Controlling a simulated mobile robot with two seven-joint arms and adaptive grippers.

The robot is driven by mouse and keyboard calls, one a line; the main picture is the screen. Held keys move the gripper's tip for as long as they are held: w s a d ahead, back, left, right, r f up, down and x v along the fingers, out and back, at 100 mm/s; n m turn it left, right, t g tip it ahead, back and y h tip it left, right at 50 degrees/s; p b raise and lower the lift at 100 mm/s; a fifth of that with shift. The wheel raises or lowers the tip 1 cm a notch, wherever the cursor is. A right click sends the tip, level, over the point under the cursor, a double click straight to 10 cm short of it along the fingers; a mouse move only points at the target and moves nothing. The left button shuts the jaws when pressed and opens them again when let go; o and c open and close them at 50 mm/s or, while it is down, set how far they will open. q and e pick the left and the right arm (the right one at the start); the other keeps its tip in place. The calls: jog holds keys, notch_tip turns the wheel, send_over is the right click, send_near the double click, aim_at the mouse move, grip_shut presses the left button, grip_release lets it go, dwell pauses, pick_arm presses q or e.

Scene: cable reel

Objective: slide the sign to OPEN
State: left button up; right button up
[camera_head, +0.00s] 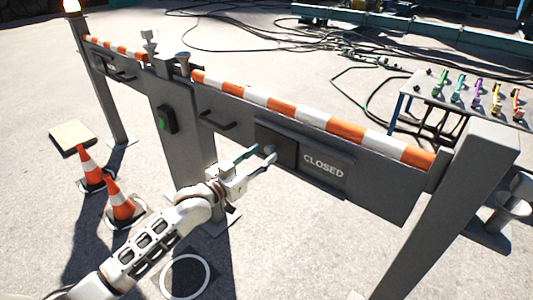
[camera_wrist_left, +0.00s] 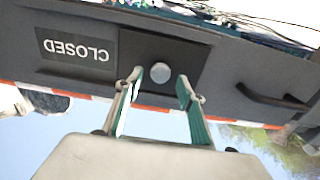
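The sign on the grey barrier reads CLOSED (camera_head: 323,166); the same word shows upside down in the left wrist view (camera_wrist_left: 75,48). Beside it is a dark sliding panel (camera_head: 277,144) with a round pale knob (camera_head: 270,156), which also shows in the left wrist view (camera_wrist_left: 160,72). My left gripper (camera_head: 259,160) is at the knob. In the left wrist view its two green-lined fingers (camera_wrist_left: 159,88) are open, one on each side of the knob, with gaps visible. The word OPEN is not visible. My right gripper is not in view.
The barrier has an orange-and-white striped top rail (camera_head: 310,115). A dark bar handle (camera_head: 216,121) sits left of the panel. A grey post (camera_head: 460,190) stands at right. Traffic cones (camera_head: 121,200) stand at left. A table with coloured items (camera_head: 475,97) is behind.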

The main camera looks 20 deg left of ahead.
aim_at(272, 148)
pick_arm(q)
jog(key=shift+x, duration=0.85)
jog(key=shift+w+d, duration=0.1)
jog(key=shift+w, duration=0.2)
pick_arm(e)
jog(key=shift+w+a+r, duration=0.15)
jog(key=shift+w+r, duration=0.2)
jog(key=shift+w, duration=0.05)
